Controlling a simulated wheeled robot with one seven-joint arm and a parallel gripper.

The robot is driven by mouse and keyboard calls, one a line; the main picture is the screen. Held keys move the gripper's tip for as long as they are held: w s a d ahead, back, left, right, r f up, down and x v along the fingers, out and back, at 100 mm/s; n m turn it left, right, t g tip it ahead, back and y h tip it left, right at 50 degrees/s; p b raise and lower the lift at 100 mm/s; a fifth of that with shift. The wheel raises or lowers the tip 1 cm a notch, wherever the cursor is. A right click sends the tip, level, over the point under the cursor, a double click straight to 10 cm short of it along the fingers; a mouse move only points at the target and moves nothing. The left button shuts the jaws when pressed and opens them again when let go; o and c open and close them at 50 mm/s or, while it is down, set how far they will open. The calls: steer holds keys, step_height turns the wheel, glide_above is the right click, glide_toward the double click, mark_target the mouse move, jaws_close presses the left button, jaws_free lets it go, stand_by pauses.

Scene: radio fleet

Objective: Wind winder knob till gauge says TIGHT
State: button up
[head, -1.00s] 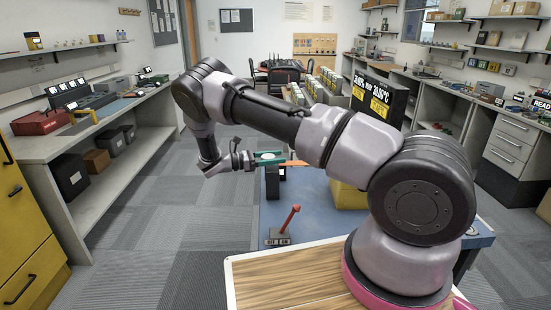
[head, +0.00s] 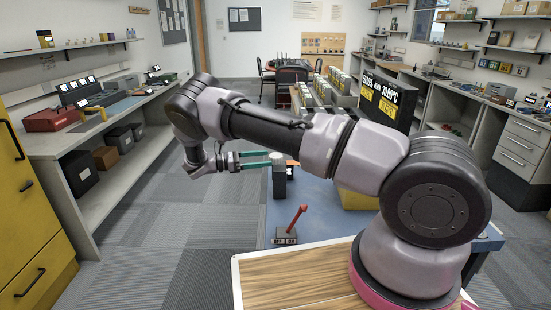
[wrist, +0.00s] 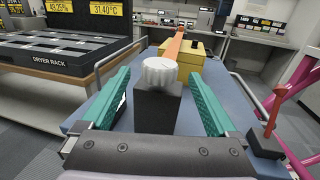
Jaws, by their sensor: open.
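The winder knob (wrist: 159,75) is white and ribbed and sits on top of a dark upright block (wrist: 157,109) in the middle of the wrist view. My gripper (wrist: 158,82) is open, with one green finger to each side of the knob's line and gaps on both sides. The knob lies around or just beyond the fingertips; how deep is hard to tell. In the head view my gripper (head: 268,160) reaches right toward the dark block (head: 279,182). A yellow box (wrist: 185,63) with an orange bar (wrist: 174,45) stands behind the knob. I cannot make out a gauge reading.
A red lever (head: 297,217) on a dark base stands near the blue bench's front left edge. My arm hides part of the bench. A dryer rack (wrist: 60,58) is at left in the wrist view, and a pink frame (wrist: 297,80) is at right.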

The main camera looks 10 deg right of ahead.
steer(key=shift+a, duration=1.55)
